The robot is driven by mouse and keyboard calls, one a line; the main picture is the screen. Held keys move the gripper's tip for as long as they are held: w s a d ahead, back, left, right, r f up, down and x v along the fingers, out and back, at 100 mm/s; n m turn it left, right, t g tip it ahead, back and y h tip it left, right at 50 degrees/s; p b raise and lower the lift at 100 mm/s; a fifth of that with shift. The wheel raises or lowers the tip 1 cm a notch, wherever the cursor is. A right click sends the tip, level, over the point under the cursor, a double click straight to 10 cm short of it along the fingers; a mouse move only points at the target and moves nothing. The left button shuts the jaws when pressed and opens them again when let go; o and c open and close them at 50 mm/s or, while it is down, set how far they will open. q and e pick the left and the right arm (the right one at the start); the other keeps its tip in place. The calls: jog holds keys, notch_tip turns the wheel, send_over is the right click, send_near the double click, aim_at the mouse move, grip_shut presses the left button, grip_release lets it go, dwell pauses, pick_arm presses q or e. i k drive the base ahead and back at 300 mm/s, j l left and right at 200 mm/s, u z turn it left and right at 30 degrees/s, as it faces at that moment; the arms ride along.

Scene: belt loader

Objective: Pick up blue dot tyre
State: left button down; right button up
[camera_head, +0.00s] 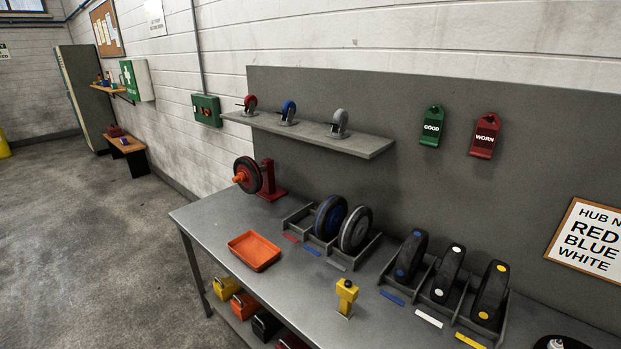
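The blue dot tyre (411,255) is a dark tyre with a blue dot low on its face. It stands upright and slightly tilted in the leftmost slot of the right-hand rack, behind a blue strip (391,297) on the bench. Beside it in the same rack stand a white dot tyre (447,274) and a yellow dot tyre (490,293). Neither of my grippers shows in the head view.
The grey bench (210,226) carries an orange tray (254,251), a yellow post-like tool (346,296), and a rack with a blue wheel (330,218) and a grey wheel (355,230). A red stand (270,181) holds another wheel. A shelf (310,133) hangs above. Open floor lies left.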

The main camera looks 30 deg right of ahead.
aim_at(413, 252)
jog(key=z, duration=1.85)
